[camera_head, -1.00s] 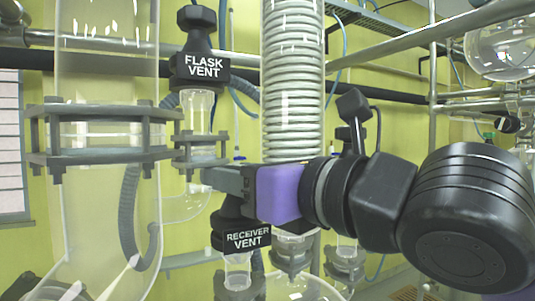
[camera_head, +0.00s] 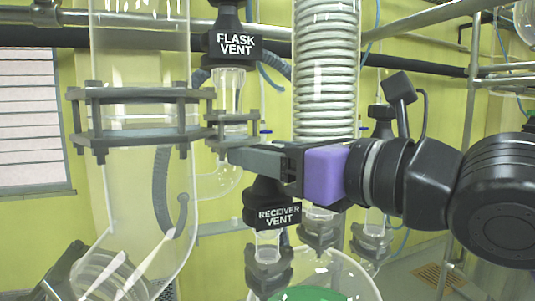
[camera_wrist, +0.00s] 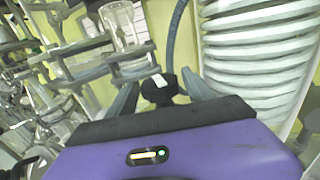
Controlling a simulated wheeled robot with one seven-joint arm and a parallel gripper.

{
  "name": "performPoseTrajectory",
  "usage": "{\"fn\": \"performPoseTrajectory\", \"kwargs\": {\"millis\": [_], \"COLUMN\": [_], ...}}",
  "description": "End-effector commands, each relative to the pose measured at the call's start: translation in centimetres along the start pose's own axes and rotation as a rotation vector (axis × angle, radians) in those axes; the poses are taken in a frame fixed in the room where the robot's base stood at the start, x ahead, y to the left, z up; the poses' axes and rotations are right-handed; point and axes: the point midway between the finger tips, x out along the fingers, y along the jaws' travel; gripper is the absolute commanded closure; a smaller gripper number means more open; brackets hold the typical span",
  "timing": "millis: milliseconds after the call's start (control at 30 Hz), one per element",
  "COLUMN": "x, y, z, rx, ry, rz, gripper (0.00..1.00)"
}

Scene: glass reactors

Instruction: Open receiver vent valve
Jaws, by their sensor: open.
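The receiver vent valve (camera_head: 273,213) has a black body with a white label and sits on a clear glass neck, low in the middle of the head view. My gripper (camera_head: 240,157) reaches in from the right, with its grey fingers level at the top of this valve and hiding its upper part. In the wrist view a black knob (camera_wrist: 160,88) stands between the two spread fingers of my gripper (camera_wrist: 158,95). The fingers are open, with gaps visible beside the knob. I cannot tell whether either finger touches it.
The flask vent valve (camera_head: 235,46) stands above and left of my gripper. A large glass column with a grey bolted flange (camera_head: 130,140) is at left. A coiled glass condenser (camera_head: 326,75) rises behind my gripper. A glass vessel with green contents (camera_head: 315,294) is below.

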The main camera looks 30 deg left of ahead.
Motion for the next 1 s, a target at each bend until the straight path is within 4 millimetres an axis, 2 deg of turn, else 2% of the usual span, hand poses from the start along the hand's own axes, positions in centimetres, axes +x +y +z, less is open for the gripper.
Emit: {"fn": "performPoseTrajectory", "kwargs": {"millis": [233,800,1000], "x": [0.1,0.08,0.0], "y": [0.32,0.3,0.04], "z": [-0.61,0.03,0.09], "rx": [-0.006,-0.004,0.001], "ry": [0.0,-0.008,-0.005], "rz": [-0.133,-0.62,-0.715], "gripper": [0.4,0.4,0.4]}}
